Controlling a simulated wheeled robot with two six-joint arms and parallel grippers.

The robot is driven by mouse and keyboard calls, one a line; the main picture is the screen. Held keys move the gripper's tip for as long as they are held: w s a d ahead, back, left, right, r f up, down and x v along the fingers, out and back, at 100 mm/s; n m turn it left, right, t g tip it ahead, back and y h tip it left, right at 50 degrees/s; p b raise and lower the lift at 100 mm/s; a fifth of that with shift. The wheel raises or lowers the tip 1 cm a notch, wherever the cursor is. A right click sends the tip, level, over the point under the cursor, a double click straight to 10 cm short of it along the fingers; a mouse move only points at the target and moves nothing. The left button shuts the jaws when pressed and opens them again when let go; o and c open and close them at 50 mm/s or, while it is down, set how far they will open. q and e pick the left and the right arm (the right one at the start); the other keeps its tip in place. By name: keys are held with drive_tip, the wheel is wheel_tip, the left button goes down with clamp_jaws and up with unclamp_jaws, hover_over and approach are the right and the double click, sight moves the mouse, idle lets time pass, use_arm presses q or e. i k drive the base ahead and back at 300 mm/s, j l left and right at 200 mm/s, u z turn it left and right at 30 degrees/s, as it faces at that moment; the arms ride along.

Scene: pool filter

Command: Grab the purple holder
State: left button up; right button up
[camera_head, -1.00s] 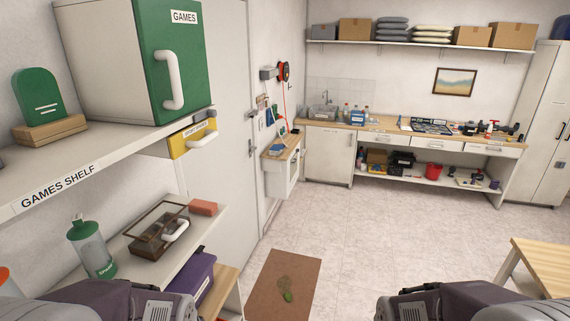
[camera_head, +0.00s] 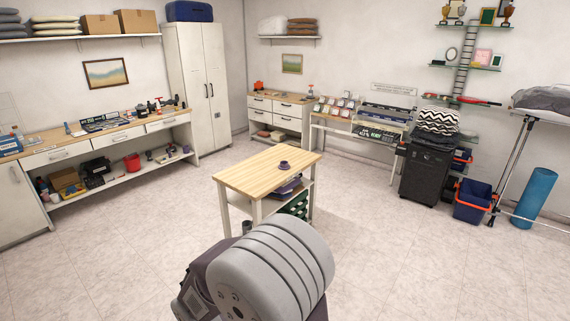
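A small purple holder (camera_head: 284,165), round with a wider base, stands on the wooden top of the small table (camera_head: 250,178) in the middle of the room. It looks upright, with nothing touching it. Neither of my grippers shows; only a grey, ridged part of my own arm is in view at the bottom centre, well short of the table.
Purple and green things sit on the table's lower shelf. A workbench (camera_head: 60,149) runs along the left. A tall cabinet (camera_head: 198,85), a drawer unit (camera_head: 277,103) and a black bin (camera_head: 427,170) line the walls. The floor around the table is mostly clear.

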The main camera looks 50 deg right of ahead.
sight(284, 165)
drive_tip(key=z, duration=1.8)
